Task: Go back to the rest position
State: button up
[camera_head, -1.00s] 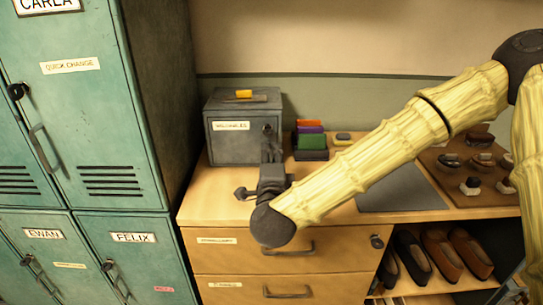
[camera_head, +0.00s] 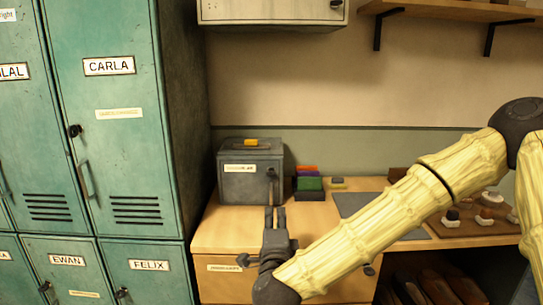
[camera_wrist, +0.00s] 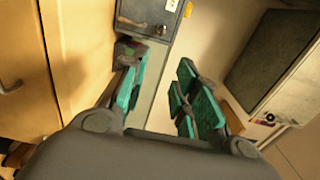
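My gripper (camera_head: 275,210) is in front of the dark grey metal box on the wooden cabinet, with its fingers pointing towards the box. In the wrist view its two teal-padded fingers (camera_wrist: 163,85) stand apart with nothing between them, so it is open and empty. My pale yellow arm reaches in from the right across the cabinet top. The grey box (camera_head: 240,188) is closed, with a white label, a lock on its front and a yellow item (camera_head: 252,142) on its lid.
Teal lockers (camera_head: 120,160) stand close on the left. A wall cabinet (camera_head: 275,10) and a shelf (camera_head: 450,12) hang above. Coloured blocks (camera_head: 309,183), a grey mat (camera_head: 360,203) and a brown board (camera_head: 455,225) with small items lie on the cabinet top. Shoes sit below right.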

jog(key=s+d+f+n+g+y+p, duration=0.1)
jog(key=s+f+n+g, duration=0.3)
jog(key=f, duration=0.7)
jog(key=s+d+f+n+g+y+p, duration=0.1)
jog(key=s+f+n+g, duration=0.3)
jog(key=f, duration=0.6)
jog(key=s+d+f+n+g+y+p, duration=0.1)
jog(key=s+d+f+n, duration=0.15)
jog(key=s+f, duration=0.6)
jog(key=s+d+f+n+g+h+p, duration=0.1)
jog(key=s+d+f+n+g, duration=0.2)
jog(key=s+d+f, duration=0.5)
jog(key=s+d+f+n+g+h+p, duration=0.1)
jog(key=s+d+f+n+g, duration=0.3)
jog(key=s, duration=1.1)
jog(key=d+f+g+h, duration=0.1)
jog(key=d+f+g, duration=0.1)
jog(key=d+f, duration=0.2)
jog(key=shift+s+d+f, duration=0.15)
jog(key=shift+d+f, duration=0.1)
jog(key=shift+d, duration=0.4)
jog(key=shift+o, duration=0.4)
